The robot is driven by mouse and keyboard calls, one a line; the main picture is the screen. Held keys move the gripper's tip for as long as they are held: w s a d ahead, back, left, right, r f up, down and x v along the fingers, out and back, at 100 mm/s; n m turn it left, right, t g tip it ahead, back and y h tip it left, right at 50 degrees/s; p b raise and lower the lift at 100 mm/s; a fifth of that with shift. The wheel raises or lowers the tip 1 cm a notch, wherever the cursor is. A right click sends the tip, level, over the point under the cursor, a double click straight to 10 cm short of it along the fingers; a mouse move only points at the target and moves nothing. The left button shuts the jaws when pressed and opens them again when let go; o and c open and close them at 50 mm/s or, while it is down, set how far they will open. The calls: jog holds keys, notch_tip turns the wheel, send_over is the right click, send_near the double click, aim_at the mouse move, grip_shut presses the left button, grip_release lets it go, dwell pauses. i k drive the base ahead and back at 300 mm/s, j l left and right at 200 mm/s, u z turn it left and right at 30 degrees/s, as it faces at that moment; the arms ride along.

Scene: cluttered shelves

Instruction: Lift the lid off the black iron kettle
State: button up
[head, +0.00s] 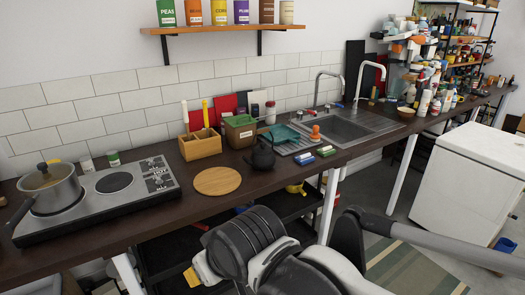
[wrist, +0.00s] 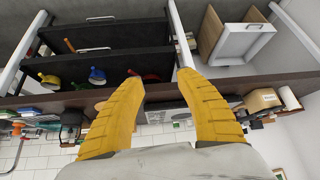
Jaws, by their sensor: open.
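The black iron kettle (head: 262,153) stands upright on the dark counter in the head view, between the round wooden board and the sink. Its lid is too small and dark to make out apart from the body. In the wrist view, which looks upside down, a dark shape that seems to be the kettle (wrist: 71,118) shows at the left. My gripper (wrist: 172,62) is open and empty, its two yellow fingers apart. In the head view only a yellow bit of it shows low at the front, well below and away from the kettle.
A round wooden board (head: 217,181) lies left of the kettle. A wooden box (head: 201,145) and a green-topped container (head: 240,130) stand behind. Sponges (head: 304,158) lie right, before the sink (head: 345,127). A stove with a pot (head: 50,187) is far left. Black shelves (wrist: 95,45) sit under the counter.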

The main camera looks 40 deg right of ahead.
aim_at(261, 149)
jog(key=i+z, duration=0.1)
jog(key=z, duration=0.35)
jog(key=i+j+z, duration=0.1)
jog(key=z, duration=0.3)
jog(key=i+j+z, duration=0.1)
jog(key=z, duration=0.35)
jog(key=j+z, duration=0.2)
jog(key=z, duration=0.25)
jog(key=i+j+z, duration=0.1)
jog(key=z, duration=0.3)
jog(key=j+z, duration=0.3)
jog(key=z, duration=0.15)
